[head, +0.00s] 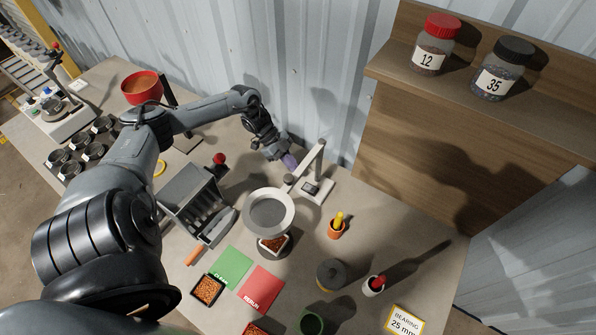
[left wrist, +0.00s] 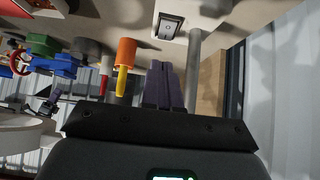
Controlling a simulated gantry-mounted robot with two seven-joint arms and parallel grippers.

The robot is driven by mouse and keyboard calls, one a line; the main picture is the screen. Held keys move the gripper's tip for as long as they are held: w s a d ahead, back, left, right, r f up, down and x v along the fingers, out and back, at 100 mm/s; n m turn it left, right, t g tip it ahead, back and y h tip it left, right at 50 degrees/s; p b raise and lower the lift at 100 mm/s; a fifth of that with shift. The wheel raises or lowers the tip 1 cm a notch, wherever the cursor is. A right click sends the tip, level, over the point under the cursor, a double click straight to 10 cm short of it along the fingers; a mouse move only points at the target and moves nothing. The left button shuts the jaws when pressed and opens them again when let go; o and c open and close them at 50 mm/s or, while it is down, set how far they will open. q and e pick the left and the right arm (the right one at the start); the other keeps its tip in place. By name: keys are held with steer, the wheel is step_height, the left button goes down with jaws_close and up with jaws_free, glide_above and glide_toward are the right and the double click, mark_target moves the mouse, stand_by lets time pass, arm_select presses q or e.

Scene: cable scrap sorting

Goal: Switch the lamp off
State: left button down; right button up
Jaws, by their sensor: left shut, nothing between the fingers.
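The lamp (head: 268,212) is a pale ring head with a grey lens, on a jointed arm above the bench. Its base plate (head: 324,194) stands to the right, near the wall. A black rocker switch (head: 311,187) sits on the base; it also shows at the top of the left wrist view (left wrist: 168,26). I cannot tell from the ring whether it is lit. My left gripper (head: 289,160) has purple fingers, shut and empty. It is behind and left of the switch, apart from it. Its fingers (left wrist: 165,84) also show in the left wrist view. My right gripper is out of view.
The lamp's upright post (head: 312,162) stands close to my left fingers. A small dish of granules (head: 273,243) lies beneath the ring. An orange cup with a yellow tool (head: 337,229) is in front of the base. A grey bin (head: 190,195) stands left; a wooden shelf (head: 480,60) is right.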

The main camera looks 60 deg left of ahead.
arm_select(q)
steer(key=f+v, duration=0.1)
steer(key=v, duration=0.5)
steer(key=shift+s+a+r, duration=0.3)
steer(key=shift+s+a, duration=0.1)
steer(key=shift+a, duration=0.2)
